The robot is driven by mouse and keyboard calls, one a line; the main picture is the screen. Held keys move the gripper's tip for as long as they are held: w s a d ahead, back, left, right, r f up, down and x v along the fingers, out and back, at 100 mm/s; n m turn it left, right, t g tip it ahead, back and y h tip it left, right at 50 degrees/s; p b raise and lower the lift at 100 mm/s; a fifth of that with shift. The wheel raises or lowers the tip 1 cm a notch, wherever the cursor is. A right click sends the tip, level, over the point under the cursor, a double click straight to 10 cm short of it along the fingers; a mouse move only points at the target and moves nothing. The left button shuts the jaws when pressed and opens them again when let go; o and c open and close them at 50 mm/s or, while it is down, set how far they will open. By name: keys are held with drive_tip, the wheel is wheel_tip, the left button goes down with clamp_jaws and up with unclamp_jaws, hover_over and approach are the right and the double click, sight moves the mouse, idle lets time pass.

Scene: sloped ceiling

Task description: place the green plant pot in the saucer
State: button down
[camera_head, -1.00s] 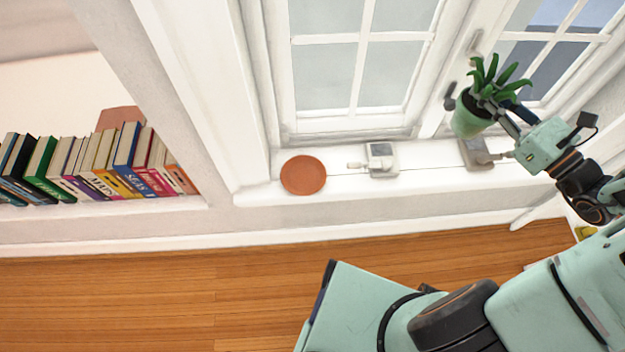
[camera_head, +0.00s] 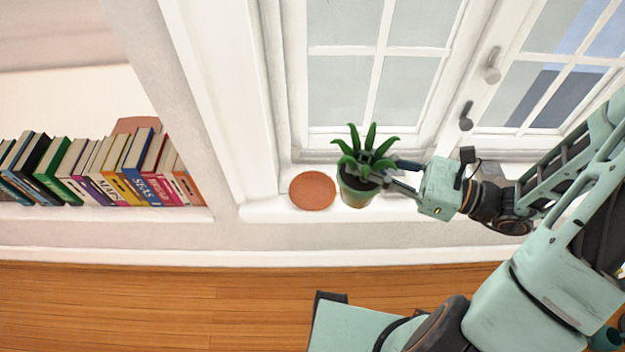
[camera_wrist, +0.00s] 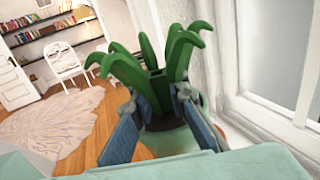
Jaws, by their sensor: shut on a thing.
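The green plant pot (camera_head: 355,190) holds a plant with thick green leaves and is upright in the head view. My gripper (camera_head: 388,176) reaches in from the right and is shut on the pot near its rim. In the wrist view the two fingers sit on either side of the plant, with the pot (camera_wrist: 170,142) partly hidden behind them. The saucer (camera_head: 312,191) is a round terracotta dish on the white window sill. It is empty and lies just left of the pot. I cannot tell how high the pot is above the sill.
A row of books (camera_head: 100,170) stands on a ledge at the left. The window frame (camera_head: 375,70) rises behind the sill, with a window handle (camera_head: 466,116) to the right of the pot. A wooden floor (camera_head: 150,300) lies below the sill.

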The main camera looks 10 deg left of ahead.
drive_tip(key=w+a+f+b, duration=0.5)
drive_tip(key=w+a+f, duration=0.1)
drive_tip(key=a+f, duration=0.5)
drive_tip(key=shift+f, duration=0.6)
drive_tip(key=shift+f, duration=0.2)
drive_tip(key=c, duration=1.9)
unclamp_jaws()
